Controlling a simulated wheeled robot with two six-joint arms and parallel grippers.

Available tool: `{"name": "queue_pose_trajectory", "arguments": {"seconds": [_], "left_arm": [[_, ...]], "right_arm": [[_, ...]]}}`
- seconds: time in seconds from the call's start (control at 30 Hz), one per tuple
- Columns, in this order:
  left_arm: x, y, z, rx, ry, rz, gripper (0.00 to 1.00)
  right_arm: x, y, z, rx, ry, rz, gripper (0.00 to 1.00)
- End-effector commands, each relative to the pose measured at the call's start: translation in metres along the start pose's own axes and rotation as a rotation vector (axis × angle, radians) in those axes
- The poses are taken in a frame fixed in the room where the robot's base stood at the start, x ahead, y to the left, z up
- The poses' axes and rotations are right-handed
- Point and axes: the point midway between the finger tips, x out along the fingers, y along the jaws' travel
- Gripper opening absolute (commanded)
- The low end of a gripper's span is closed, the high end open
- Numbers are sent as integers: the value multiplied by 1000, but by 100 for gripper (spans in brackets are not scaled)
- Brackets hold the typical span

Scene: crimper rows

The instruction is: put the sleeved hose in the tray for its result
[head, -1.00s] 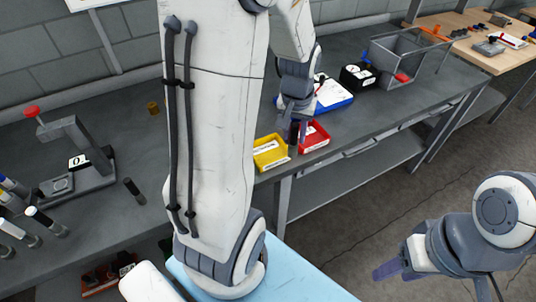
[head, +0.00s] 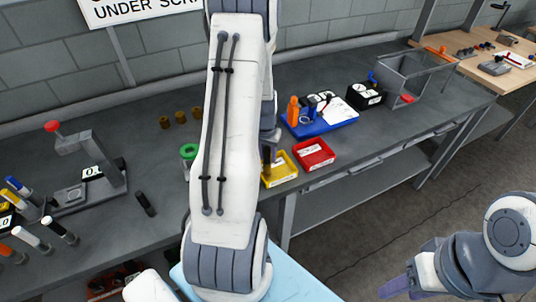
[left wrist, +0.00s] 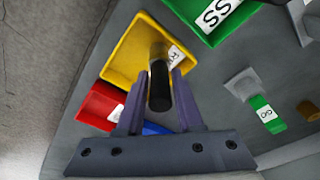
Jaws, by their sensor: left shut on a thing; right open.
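My left gripper (left wrist: 157,100) is shut on the sleeved hose (left wrist: 160,85), a short black cylinder with a grey-brown far end. In the left wrist view it points at the yellow tray (left wrist: 122,52), with its far end over the tray's labelled side. In the head view my arm hides most of the gripper; the hose (head: 266,158) shows at the left end of the yellow tray (head: 281,176). The red tray (head: 314,153) is just right of it. A green tray (left wrist: 188,12) shows only in the left wrist view. My right gripper (head: 392,288) is open and empty, off the bench.
A press with a red knob (head: 100,165) stands at left, with several dark and coloured-end hoses near it. A blue board (head: 330,122), a black box (head: 366,96) and a clear-sided bin (head: 408,78) stand beyond the trays. A green-topped piece (head: 189,152) is beside my arm.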

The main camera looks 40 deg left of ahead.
Motion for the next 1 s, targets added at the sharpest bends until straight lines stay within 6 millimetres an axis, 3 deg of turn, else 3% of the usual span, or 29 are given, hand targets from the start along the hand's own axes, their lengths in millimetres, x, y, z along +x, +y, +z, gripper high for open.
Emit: {"name": "queue_pose_trajectory", "arguments": {"seconds": [0.47, 0.5, 0.53, 1.0], "left_arm": [[12, 0, 1, 1, 2, -1, 0], [10, 0, 1, 1, 2, -1, 51], [10, 0, 1, 1, 1, -1, 62], [0, 0, 0, 1, 5, -1, 65]], "right_arm": [[3, 0, 0, 0, 0, 0, 50], [1, 0, 0, 0, 0, 0, 50], [1, 0, 0, 0, 0, 0, 50], [-1, 0, 0, 0, 0, 0, 50]]}}
